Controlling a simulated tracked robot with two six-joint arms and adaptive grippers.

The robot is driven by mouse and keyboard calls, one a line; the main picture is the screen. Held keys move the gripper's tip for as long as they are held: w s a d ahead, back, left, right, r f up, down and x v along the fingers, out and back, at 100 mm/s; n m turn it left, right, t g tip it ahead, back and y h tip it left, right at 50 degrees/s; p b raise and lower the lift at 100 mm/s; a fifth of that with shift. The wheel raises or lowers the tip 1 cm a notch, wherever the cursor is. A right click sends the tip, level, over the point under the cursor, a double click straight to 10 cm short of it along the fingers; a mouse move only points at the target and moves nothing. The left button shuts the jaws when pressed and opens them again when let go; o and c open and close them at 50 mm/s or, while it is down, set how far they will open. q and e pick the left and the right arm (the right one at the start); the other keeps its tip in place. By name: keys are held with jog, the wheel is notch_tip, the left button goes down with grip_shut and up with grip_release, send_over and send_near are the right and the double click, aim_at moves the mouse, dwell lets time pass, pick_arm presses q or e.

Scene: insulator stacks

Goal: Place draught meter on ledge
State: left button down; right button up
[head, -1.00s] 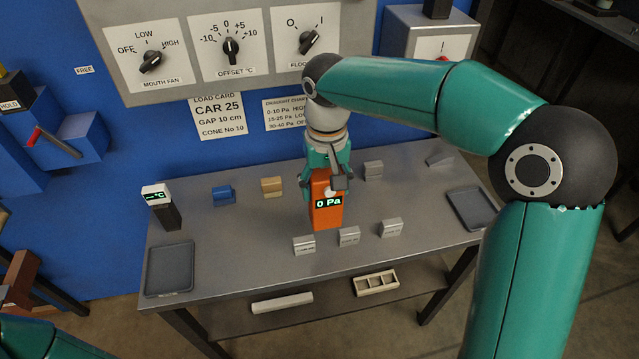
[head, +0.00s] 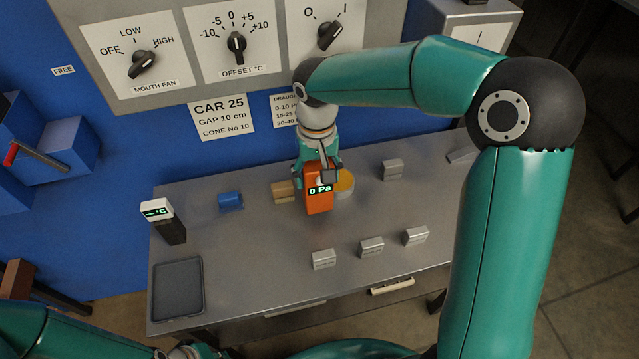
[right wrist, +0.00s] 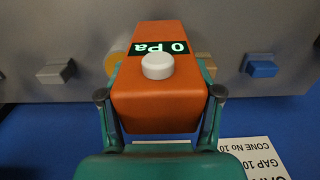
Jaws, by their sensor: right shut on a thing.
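The draught meter (head: 319,202) is an orange box with a lit "0 Pa" display and a white knob. My right gripper (head: 318,168) is shut on its sides and holds it from above, upright and seemingly raised over the metal bench (head: 260,245). In the right wrist view the meter (right wrist: 158,95) sits between both fingers of the gripper (right wrist: 160,93), its display readable. I cannot tell which surface is the ledge.
A blue block (head: 230,201), a °C meter (head: 165,222), a dark tray (head: 178,288) and several grey blocks stand around. A knob panel (head: 185,48) overhangs the back.

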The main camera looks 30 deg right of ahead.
aim_at(317, 199)
jog(key=shift+f, duration=1.9)
jog(key=o, duration=1.3)
jog(key=shift+r, duration=0.1)
